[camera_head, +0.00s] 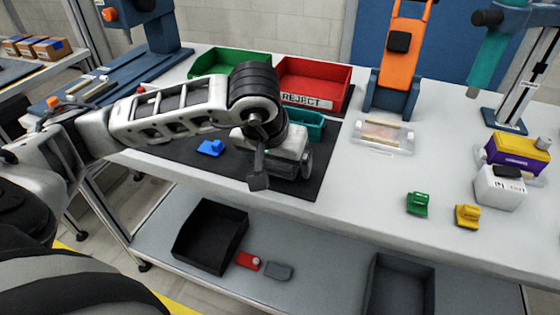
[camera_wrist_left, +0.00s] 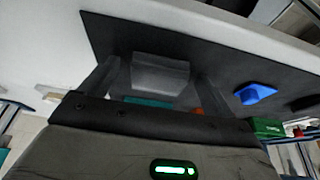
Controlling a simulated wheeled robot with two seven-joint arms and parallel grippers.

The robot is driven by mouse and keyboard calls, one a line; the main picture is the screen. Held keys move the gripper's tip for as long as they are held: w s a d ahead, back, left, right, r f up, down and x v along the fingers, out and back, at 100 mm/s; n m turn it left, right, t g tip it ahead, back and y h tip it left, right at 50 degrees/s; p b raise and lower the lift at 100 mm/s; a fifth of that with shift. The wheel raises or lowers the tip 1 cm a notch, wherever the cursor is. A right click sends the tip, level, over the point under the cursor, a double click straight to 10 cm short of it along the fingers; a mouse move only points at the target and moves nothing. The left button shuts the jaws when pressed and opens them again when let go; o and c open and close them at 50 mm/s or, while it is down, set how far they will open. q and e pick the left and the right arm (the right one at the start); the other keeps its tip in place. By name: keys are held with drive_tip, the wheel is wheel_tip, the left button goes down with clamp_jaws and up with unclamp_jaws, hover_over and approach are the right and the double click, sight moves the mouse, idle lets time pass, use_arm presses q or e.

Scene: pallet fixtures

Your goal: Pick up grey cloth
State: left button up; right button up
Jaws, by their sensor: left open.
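A grey, folded-looking piece that looks like the grey cloth (camera_wrist_left: 160,74) lies on the black mat (camera_wrist_left: 115,35) in the left wrist view. My left gripper (camera_head: 282,172) is open above the front part of the mat in the head view. In the left wrist view its two fingers (camera_wrist_left: 158,82) stand on either side of the grey piece, with gaps that look clear. Whether the fingers are level with it, I cannot tell. In the head view my gripper and wrist hide the grey piece. My right gripper is not in view.
A blue part (camera_head: 211,147) lies on the mat left of my gripper. A teal bin (camera_head: 306,122) stands just behind it, with red (camera_head: 322,84) and green (camera_head: 228,62) bins farther back.

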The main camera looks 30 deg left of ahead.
sight(278, 164)
use_arm(q)
drive_tip(key=c, duration=1.1)
drive_tip(key=shift+o, duration=0.2)
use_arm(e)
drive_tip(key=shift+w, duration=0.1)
use_arm(q)
drive_tip(key=shift+r, duration=0.15)
drive_tip(key=shift+r, duration=0.25)
wheel_tip(278, 164, up, 2)
drive_tip(key=shift+r, duration=0.15)
drive_tip(key=s+r+b, duration=0.7)
drive_tip(key=s+r, duration=0.3)
drive_tip(key=s, duration=0.4)
drive_tip(key=shift+a, duration=0.2)
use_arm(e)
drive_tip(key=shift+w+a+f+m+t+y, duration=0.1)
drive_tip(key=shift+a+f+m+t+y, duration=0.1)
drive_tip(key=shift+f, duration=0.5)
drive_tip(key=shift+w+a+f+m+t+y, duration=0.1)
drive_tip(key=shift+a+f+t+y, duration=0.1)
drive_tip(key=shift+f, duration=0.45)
